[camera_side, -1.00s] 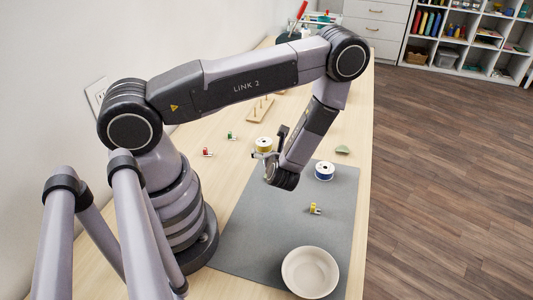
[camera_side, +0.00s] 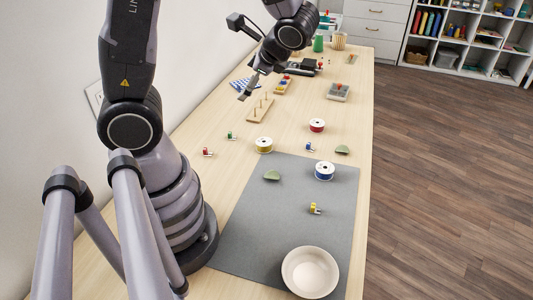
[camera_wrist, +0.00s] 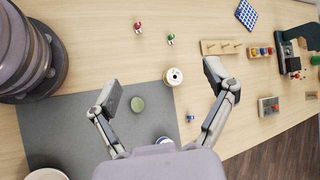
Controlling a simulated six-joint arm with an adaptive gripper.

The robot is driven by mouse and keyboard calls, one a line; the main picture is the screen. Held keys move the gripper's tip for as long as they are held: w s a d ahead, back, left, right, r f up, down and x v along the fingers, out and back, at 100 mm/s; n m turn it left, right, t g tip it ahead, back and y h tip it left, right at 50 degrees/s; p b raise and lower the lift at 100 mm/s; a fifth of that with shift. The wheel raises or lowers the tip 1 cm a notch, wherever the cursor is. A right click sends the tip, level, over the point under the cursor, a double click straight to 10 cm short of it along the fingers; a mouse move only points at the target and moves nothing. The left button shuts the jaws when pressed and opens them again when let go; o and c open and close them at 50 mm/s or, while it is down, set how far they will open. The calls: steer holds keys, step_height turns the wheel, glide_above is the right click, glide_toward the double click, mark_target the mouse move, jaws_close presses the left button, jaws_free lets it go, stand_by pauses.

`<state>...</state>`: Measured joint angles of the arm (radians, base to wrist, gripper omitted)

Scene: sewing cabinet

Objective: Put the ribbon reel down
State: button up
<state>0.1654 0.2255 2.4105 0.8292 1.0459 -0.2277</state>
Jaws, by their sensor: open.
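Three ribbon reels stand flat, apart from my gripper. The yellow reel (camera_side: 264,145) is on the wooden table by the far left corner of the grey mat. The blue reel (camera_side: 324,171) is on the mat's far right part. The red reel (camera_side: 317,125) is farther back on bare wood. My gripper (camera_side: 250,88) is raised above the table near the peg board, open and empty. In the wrist view the fingers (camera_wrist: 164,86) are spread wide, with the yellow reel (camera_wrist: 173,77) well below between them. The blue reel (camera_wrist: 164,140) is mostly hidden there by my gripper's body.
The grey mat (camera_side: 260,225) carries a green dome (camera_side: 272,175), a small yellow piece (camera_side: 315,208) and a cream bowl (camera_side: 310,272). A peg board (camera_side: 260,109) and a grey block (camera_side: 339,92) stand farther back. Small coloured pieces are scattered around the reels.

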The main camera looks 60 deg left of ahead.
steer(key=s+d+r+n+t+h, duration=0.6)
steer(key=s+d+r+t+h, duration=0.1)
steer(key=r, duration=0.5)
steer(key=shift+s+d+n+t+h, duration=0.3)
steer(key=shift+s+d+h, duration=0.5)
steer(key=shift+o, duration=0.5)
